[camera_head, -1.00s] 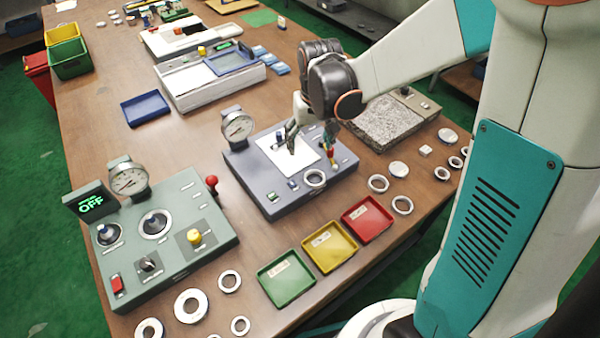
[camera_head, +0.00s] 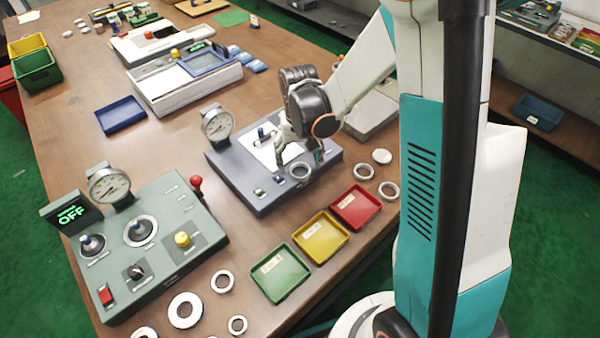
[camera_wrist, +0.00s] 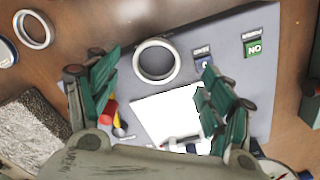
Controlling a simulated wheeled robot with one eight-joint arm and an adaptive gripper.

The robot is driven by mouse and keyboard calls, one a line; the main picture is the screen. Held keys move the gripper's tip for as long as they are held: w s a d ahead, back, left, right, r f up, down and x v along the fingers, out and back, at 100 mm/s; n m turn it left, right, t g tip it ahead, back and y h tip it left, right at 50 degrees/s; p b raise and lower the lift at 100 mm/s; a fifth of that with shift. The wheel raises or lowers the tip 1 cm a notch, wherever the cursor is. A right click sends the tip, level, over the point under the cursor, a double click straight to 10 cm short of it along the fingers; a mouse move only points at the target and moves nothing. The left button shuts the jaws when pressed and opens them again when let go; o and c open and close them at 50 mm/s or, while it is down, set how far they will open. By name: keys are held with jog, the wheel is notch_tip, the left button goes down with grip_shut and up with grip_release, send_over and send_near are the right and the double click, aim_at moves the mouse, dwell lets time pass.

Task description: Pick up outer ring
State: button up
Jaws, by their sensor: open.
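A silver ring (camera_head: 300,171) lies flat on the front right part of the grey-blue test device (camera_head: 250,203), beside its white sheet. It also shows in the wrist view (camera_wrist: 139,68), upper centre, whole and unobstructed. My gripper (camera_head: 300,158) is over the device in the head view, close to this ring. In the wrist view my two green fingers (camera_wrist: 161,78) are spread wide, with the ring beyond and between their tips. Nothing is held between them. The height of the fingertips above the ring is hard to tell.
Loose rings (camera_head: 389,191) lie right of the device, and more rings (camera_head: 185,310) lie at the front left. Green (camera_head: 280,290), yellow (camera_head: 320,255) and red trays (camera_head: 355,226) stand in front. A dial gauge (camera_head: 216,124) rises behind the device.

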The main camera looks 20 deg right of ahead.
aim_at(300, 171)
notch_tip(300, 171, down, 4)
jog(key=shift+d+f+b, duration=0.1)
jog(key=shift+d+b, duration=0.05)
jog(key=shift+b, duration=0.55)
jog(key=shift+c, duration=0.3)
jog(key=c, duration=1.2)
jog(key=shift+r, duration=0.2)
jog(key=shift+c, duration=0.2)
